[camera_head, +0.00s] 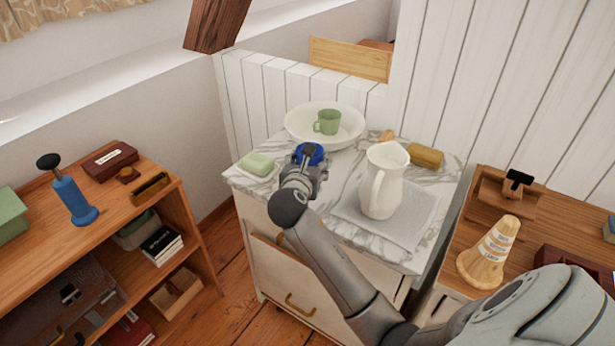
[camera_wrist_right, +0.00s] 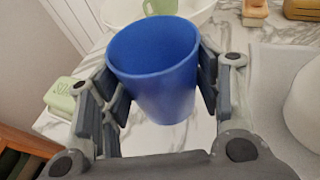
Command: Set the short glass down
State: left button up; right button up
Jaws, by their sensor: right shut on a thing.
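The short glass is a blue, opaque tumbler (camera_wrist_right: 155,75), upright between the two fingers of my right gripper (camera_wrist_right: 160,100) in the wrist view. The right gripper is shut on it. In the head view only a bit of the blue glass (camera_head: 311,152) shows beyond my right gripper (camera_head: 306,165). It is over the marble top (camera_head: 345,172) of the washstand, in front of the white basin. My left gripper is not in view.
The white basin (camera_head: 295,127) holds a green mug (camera_head: 327,122). A green soap (camera_head: 257,163) lies left of the gripper. A white pitcher (camera_head: 382,182) stands on a grey cloth (camera_head: 413,222) to the right. A yellow sponge-like block (camera_head: 426,156) lies behind it.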

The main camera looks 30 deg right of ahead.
jog(key=shift+w+d+f, duration=0.1)
jog(key=shift+w+f, duration=0.2)
jog(key=shift+w, duration=0.05)
notch_tip(320, 180, down, 4)
jog(key=shift+w+r+b, duration=0.15)
jog(key=shift+r+b, duration=0.05)
jog(key=shift+b, duration=0.2)
jog(key=o, duration=1.2)
jog(key=shift+c, duration=0.2)
